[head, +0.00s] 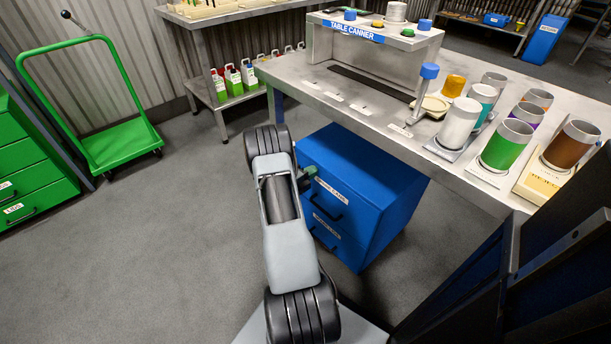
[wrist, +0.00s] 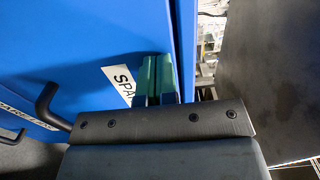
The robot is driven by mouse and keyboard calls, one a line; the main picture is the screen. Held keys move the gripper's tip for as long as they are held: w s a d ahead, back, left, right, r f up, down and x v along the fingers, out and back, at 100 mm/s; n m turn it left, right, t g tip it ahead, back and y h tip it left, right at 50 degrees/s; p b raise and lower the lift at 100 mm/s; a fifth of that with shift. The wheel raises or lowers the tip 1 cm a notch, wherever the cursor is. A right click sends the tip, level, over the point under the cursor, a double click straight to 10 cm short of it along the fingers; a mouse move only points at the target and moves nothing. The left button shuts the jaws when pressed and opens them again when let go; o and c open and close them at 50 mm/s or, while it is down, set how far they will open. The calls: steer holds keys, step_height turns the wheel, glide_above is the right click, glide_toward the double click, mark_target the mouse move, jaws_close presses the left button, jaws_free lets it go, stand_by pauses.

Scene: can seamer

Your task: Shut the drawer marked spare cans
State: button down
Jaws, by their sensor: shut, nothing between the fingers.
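The drawer marked spare cans (head: 318,207) is the upper drawer of a blue cabinet (head: 372,180) under the steel table. Its white label and dark handle (head: 341,212) face my arm. In the wrist view the drawer front (wrist: 80,45) fills the left, with the label cut off after "SPA" by my fingers. My gripper (head: 308,177) is shut and empty, its green fingertips (wrist: 157,80) at the drawer front beside the label, near the edge away from the handle. Whether they touch is unclear. The front looks close to flush with the cabinet; a small gap cannot be ruled out.
A lower drawer with its own label (head: 327,228) sits below and looks shut. The steel table (head: 300,75) overhangs the cabinet and carries cans and a canner. A green trolley (head: 120,145) and green drawers (head: 30,165) stand left. The grey floor between is clear.

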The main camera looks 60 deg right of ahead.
steer(key=p+v, duration=0.3)
steer(key=v, duration=1.1)
